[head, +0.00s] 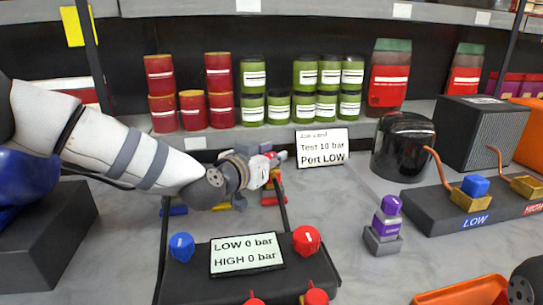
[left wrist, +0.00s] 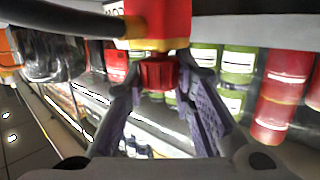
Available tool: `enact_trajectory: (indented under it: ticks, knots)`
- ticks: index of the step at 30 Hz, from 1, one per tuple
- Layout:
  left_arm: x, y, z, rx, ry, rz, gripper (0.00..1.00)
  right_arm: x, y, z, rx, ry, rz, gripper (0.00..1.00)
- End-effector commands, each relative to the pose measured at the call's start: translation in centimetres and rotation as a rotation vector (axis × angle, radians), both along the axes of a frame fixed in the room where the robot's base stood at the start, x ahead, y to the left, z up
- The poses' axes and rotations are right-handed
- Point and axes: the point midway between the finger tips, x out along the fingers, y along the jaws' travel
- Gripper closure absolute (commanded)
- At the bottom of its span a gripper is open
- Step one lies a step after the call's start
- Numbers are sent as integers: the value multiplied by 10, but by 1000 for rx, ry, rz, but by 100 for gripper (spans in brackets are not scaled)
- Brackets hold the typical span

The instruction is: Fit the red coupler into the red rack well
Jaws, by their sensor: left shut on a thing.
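My left gripper (head: 268,168) reaches in from the left, above and behind the gauge panel. In the left wrist view its purple-padded fingers (left wrist: 158,85) are closed around the red coupler (left wrist: 158,72), a ribbed red piece. Just beyond it, a larger red block with a yellow base (left wrist: 155,25) fills the top of that view; I cannot tell whether the coupler touches it. In the head view the gripper mostly hides the coupler. Red, yellow and blue pieces show low behind the panel; I cannot make out the red rack well.
The gauge panel (head: 247,255) reads LOW 0 bar and HIGH 0 bar. A card (head: 321,147) says "Test 10 bar Port LOW". A purple-capped bottle (head: 388,218), a black pump (head: 403,146) and the LOW/HIGH port block (head: 482,212) stand right. An orange tray (head: 465,291) lies at front right.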

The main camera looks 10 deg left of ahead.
Motion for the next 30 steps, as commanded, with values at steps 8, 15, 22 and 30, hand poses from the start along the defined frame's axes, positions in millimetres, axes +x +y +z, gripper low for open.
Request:
enact_trajectory:
  ticks: [8, 15, 22, 30]
  knots:
    - [0, 0, -2, 0, 1, 0, 57, 0, 0, 0, 0, 1, 0, 60]
    - [-2, 1, 4, -1, -2, 0, 57, 2, 0, 1, 0, -5, 0, 60]
    - [-49, 14, 19, -1, -8, 0, 57, 16, 0, 15, 1, -55, -1, 60]
    - [-71, 20, 17, 0, -1, 1, 57, 20, 0, 19, 0, -69, -1, 60]
